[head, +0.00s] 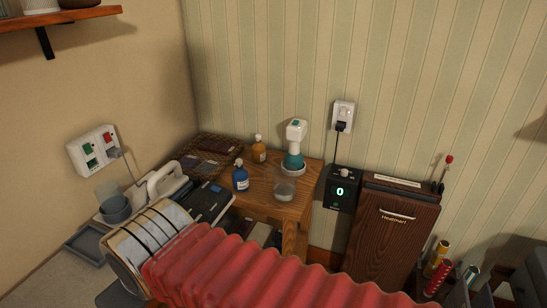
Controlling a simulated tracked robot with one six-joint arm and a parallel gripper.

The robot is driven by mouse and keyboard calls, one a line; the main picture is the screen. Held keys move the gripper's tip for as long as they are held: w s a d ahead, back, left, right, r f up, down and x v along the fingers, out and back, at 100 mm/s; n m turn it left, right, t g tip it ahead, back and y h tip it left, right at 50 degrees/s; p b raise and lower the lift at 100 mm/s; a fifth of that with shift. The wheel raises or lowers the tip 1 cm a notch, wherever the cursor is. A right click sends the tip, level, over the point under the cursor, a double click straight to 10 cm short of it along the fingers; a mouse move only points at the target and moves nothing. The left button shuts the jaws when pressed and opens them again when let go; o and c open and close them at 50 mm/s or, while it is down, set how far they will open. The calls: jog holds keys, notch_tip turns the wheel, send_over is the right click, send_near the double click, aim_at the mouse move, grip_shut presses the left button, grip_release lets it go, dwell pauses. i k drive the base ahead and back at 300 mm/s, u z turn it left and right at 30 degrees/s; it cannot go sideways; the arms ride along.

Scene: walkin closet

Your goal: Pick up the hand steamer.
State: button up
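A white and teal upright device (295,145), which looks like the hand steamer, stands on the small wooden table (292,208) near the wall. Its narrow white neck and teal lower body show, with a pale round base under it. A clear container stands just in front of its base. The red ribbed sleeve and pale ringed section in the foreground seem to be my arm. I cannot make out my gripper's fingers, and nothing is seen touching the steamer.
A blue bottle (241,177) and an amber bottle (258,149) stand left of the steamer. A black box showing 0 (341,190) and a brown wooden cabinet (394,235) are to the right. A white handled appliance (168,182) and cups (115,207) are at left.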

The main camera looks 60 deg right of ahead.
aim_at(295, 134)
jog(key=u, duration=0.85)
jog(key=k, duration=1.1)
jog(key=z, duration=1.25)
jog(key=i, duration=0.9)
jog(key=z, duration=0.05)
